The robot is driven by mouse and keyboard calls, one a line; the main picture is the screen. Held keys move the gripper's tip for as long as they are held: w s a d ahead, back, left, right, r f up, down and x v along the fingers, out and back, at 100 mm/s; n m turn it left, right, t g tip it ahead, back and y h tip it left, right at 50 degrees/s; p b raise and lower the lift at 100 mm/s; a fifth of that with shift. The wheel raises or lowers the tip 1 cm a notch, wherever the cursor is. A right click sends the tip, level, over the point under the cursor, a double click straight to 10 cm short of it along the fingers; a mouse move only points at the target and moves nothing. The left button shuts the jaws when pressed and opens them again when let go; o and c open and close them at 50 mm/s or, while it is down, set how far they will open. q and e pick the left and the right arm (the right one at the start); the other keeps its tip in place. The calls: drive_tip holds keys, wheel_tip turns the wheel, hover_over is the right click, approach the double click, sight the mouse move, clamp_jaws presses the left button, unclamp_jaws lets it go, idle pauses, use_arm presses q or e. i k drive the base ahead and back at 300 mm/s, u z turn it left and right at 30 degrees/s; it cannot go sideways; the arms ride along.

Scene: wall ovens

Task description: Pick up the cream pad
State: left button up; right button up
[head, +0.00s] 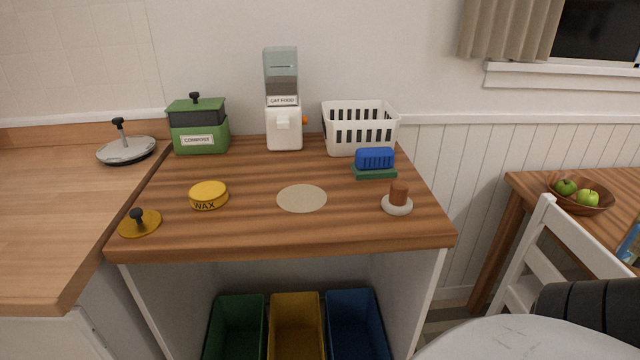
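A round cream pad (397,210) with a brown cylindrical knob (399,192) on top sits at the right front of the wooden counter. A flat beige disc (302,198) lies at the middle of the same counter. The yellow tin marked WAX (209,196) stands left of the disc, and a flat yellow lid with a dark knob (140,223) lies at the left front. Neither gripper is in view.
A blue brush on a green base (375,162) sits behind the pad. A white basket (358,127), cat food dispenser (284,120) and green compost bin (199,127) line the back. Open bins (296,325) stand below. A white chair (548,240) is at right.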

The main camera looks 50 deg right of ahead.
sight(397, 203)
drive_tip(key=u, duration=0.5)
drive_tip(key=i, duration=0.75)
drive_tip(key=z, duration=1.95)
